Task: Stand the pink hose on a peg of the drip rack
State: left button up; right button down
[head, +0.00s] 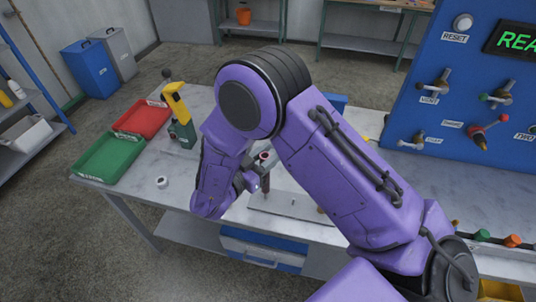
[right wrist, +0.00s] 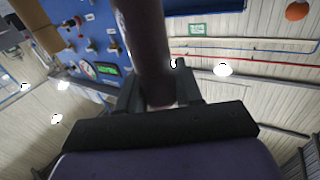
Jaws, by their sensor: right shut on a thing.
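My right gripper (head: 256,182) is mostly hidden by my own purple arm in the head view. In the right wrist view my right gripper (right wrist: 160,100) is shut on a thick, dark mauve tube (right wrist: 147,45), which I take to be the pink hose. In the head view a dark reddish tube (head: 265,183) stands roughly upright beside the gripper, over a pale base plate (head: 290,206) on the table. This plate may be the drip rack; its pegs are largely hidden by my arm. I cannot tell whether the hose touches it. My left gripper is not in view.
A blue control panel (head: 440,90) stands at the right. The table's front left is mostly clear.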

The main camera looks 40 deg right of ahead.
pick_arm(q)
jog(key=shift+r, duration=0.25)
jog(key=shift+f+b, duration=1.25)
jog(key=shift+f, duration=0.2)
pick_arm(e)
jog(key=shift+f, duration=2.25)
jog(key=c, duration=0.7)
grip_release()
jog(key=shift+o, duration=0.2)
